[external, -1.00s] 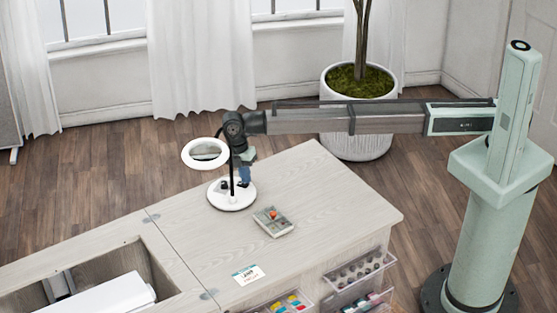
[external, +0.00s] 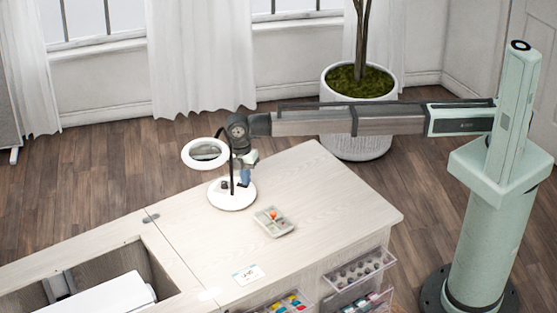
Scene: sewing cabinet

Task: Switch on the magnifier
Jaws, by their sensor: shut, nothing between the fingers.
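The magnifier stands on the cabinet top with a white ringed lens (external: 205,153) on a thin dark stem and a round white base (external: 231,196). Small dark parts show on the base to the left of the stem. My gripper (external: 245,179) points down behind and right of the stem, low over the base. Its fingers look shut and empty. The stem partly hides the wrist, and I cannot tell whether the fingertips touch the base.
A grey sectioned tray (external: 275,224) with an orange item sits right of the base. A white card (external: 249,274) lies near the front edge. An open well with a white machine (external: 105,298) is at lower left. Clear drawers (external: 357,270) stick out at the front.

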